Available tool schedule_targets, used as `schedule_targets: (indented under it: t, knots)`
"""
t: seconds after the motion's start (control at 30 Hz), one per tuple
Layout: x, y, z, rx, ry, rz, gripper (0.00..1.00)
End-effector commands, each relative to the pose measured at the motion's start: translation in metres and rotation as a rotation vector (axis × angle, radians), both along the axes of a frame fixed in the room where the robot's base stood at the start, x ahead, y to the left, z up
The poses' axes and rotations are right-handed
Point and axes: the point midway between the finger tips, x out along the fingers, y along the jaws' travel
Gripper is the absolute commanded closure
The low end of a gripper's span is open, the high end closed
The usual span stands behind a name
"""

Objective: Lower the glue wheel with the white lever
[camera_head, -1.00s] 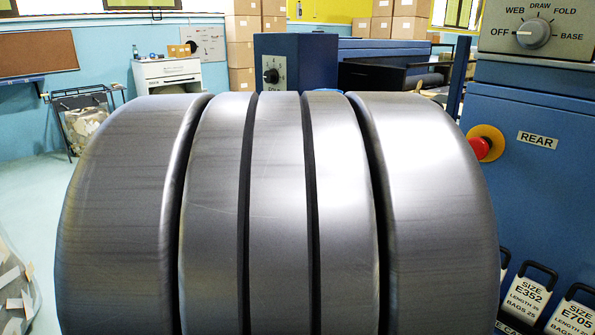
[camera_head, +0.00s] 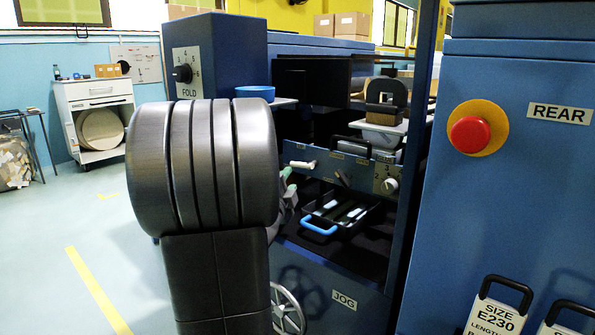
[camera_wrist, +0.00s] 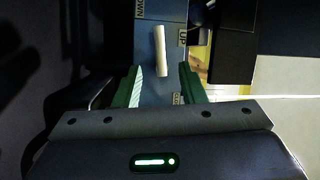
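The white lever (camera_head: 303,165) sticks out from the blue panel inside the machine, just right of my arm. In the wrist view the white lever (camera_wrist: 161,50) stands between a DOWN label (camera_wrist: 139,8) on the left and an UP label (camera_wrist: 182,38) on the right. My gripper (camera_wrist: 160,86) is open, its green fingers apart to either side below the lever's near end, with nothing between them. In the head view my gripper is mostly hidden behind my arm. A dark disc (camera_head: 386,92) stands above the panel; I cannot tell if it is the glue wheel.
A black tray with a blue handle (camera_head: 319,229) lies below the panel. A dial (camera_head: 391,184) is right of the lever. A blue post (camera_head: 416,150) and a cabinet with a red button (camera_head: 470,134) stand at right. Floor at left is open.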

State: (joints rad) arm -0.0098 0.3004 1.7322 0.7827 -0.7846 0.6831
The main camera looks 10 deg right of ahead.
Motion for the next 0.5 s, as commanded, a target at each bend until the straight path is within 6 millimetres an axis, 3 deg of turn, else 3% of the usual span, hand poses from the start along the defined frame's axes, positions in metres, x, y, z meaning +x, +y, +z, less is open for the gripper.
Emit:
schedule_targets:
  t: [0.2, 0.5]
  knots:
    - [0.041, -0.024, 0.004, 0.001, 0.000, -0.002, 0.63]
    - [0.071, -0.041, 0.010, -0.001, 0.002, 0.001, 0.63]
